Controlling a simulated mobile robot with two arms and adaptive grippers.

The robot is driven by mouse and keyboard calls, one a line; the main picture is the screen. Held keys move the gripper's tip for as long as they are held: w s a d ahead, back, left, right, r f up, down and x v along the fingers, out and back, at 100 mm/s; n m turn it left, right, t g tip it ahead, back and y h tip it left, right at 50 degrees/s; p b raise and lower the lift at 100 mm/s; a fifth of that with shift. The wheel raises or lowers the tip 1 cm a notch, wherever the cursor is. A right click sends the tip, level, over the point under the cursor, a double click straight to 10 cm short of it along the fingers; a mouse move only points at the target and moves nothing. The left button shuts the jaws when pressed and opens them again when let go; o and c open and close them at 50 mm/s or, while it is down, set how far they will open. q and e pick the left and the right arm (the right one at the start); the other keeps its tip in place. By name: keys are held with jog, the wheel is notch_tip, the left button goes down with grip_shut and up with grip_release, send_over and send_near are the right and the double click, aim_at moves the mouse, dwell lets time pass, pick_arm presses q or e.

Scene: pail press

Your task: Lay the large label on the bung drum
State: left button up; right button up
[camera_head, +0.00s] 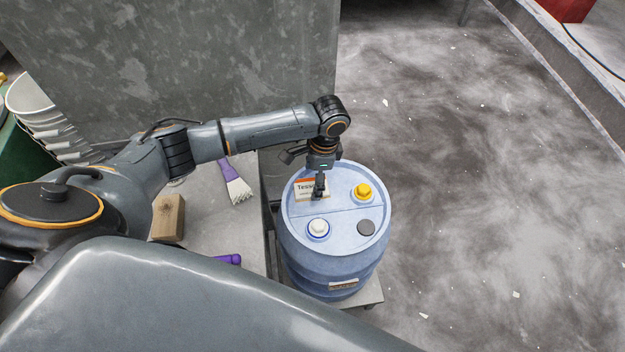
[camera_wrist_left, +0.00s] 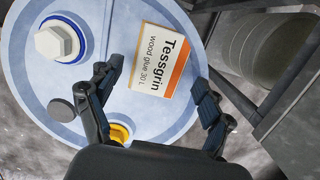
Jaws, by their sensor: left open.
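The bung drum (camera_head: 337,240) is a blue drum whose top carries a white bung, a yellow bung and a dark grey round cap. The large label (camera_head: 302,189), white and orange and printed "Tessgrin wood glue 30 L", lies on the drum top near its back left. In the left wrist view the label (camera_wrist_left: 158,62) appears flat on the drum top (camera_wrist_left: 110,25). My left gripper (camera_head: 319,186) is just above the label and partly hides it in the head view. Its fingers (camera_wrist_left: 152,95) are spread apart, with nothing held between them. My right gripper is not in view.
A purple-handled brush (camera_head: 236,185), a wooden block (camera_head: 168,217) and a purple object (camera_head: 229,259) lie on the grey surface left of the drum. Stacked white pails (camera_head: 50,125) stand at far left. A grey metal panel (camera_head: 200,60) rises behind. Open floor lies right.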

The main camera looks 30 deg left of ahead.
pick_arm(q)
notch_tip(320, 180, up, 11)
jog(key=w+d, duration=0.1)
jog(key=shift+f, duration=0.2)
jog(key=shift+d, duration=0.15)
dwell(0.3)
